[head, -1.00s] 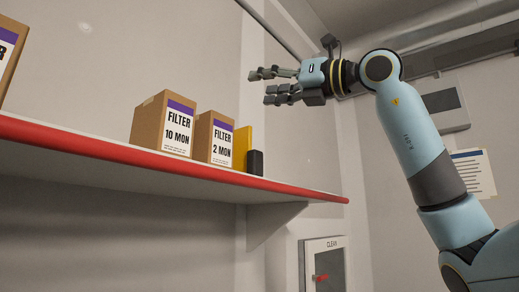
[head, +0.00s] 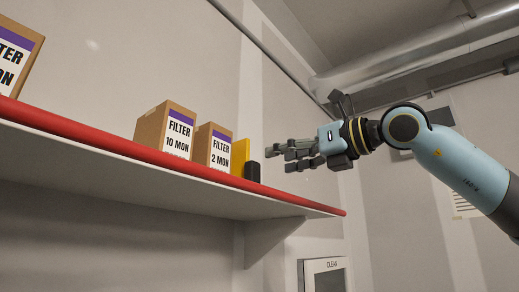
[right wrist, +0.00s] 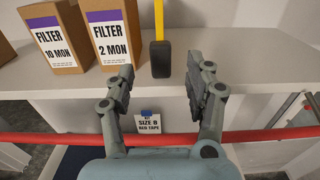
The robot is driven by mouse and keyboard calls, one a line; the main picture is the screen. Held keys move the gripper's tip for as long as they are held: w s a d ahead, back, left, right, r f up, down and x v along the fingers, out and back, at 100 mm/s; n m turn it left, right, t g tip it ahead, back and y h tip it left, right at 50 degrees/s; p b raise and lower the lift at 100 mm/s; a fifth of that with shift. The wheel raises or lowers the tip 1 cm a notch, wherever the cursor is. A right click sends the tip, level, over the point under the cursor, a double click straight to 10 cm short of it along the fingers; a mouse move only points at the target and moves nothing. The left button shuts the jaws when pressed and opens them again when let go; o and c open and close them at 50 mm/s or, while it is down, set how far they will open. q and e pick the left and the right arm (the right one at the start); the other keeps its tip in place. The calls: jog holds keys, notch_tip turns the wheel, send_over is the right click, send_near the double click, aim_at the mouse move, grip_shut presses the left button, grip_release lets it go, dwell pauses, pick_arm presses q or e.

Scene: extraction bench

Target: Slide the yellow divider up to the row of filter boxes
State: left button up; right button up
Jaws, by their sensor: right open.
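The yellow divider (head: 239,156) stands upright on the shelf, just right of the filter box marked 2 MON (head: 212,147). The box marked 10 MON (head: 166,131) stands to its left. A dark block (head: 252,171) is at the divider's front end. In the right wrist view the divider (right wrist: 158,18) is edge-on behind the dark block (right wrist: 160,58), with a gap to the 2 MON box (right wrist: 111,38). My right gripper (head: 268,158) is open and empty, right of the divider; in the wrist view its fingers (right wrist: 158,82) flank the dark block from nearer the camera. My left gripper is out of view.
The shelf (head: 100,155) has a red front rail (head: 120,148). Another filter box (head: 14,55) stands at the far left. A tag reading SIZE 8 (right wrist: 148,122) hangs at the shelf front. The shelf right of the divider is clear (right wrist: 250,72).

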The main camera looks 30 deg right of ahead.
aim_at(257, 164)
jog(key=p+x, duration=0.4)
jog(key=x, duration=0.1)
jog(key=shift+w+a+r, duration=0.1)
jog(key=shift+w+r, duration=0.05)
jog(key=shift+w, duration=0.05)
jog(key=shift+w+a+p, duration=0.2)
jog(key=shift+w+p, duration=0.3)
jog(key=shift+w, duration=0.15)
jog(key=shift+f, duration=0.25)
grip_shut()
